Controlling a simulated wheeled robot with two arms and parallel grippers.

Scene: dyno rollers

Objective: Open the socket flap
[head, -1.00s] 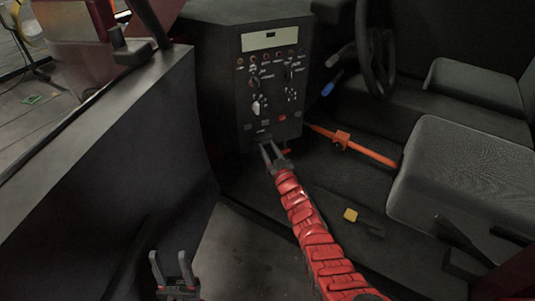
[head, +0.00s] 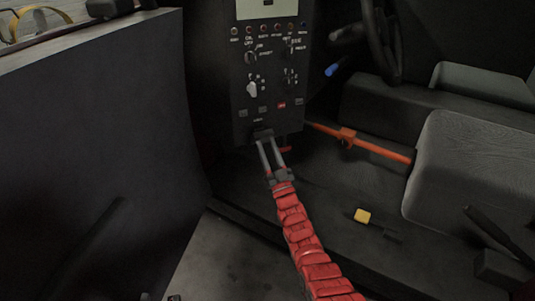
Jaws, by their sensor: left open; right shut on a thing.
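The dark control panel (head: 270,85) with knobs and buttons stands upright at the top centre of the head view. The socket flap (head: 262,133) is a small dark piece at the panel's lower edge, partly covered by my fingertips. My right gripper (head: 265,143), on the red arm from below, is shut on the flap. How far the flap is raised is too small and dark to tell. Only the fingertips of my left gripper (head: 160,297) show at the bottom edge; it is open, empty and well away from the panel.
An orange bar (head: 375,149) runs from the panel towards the grey seat (head: 470,170) at right. A steering wheel (head: 378,45) is behind. A large dark side wall (head: 90,130) fills the left.

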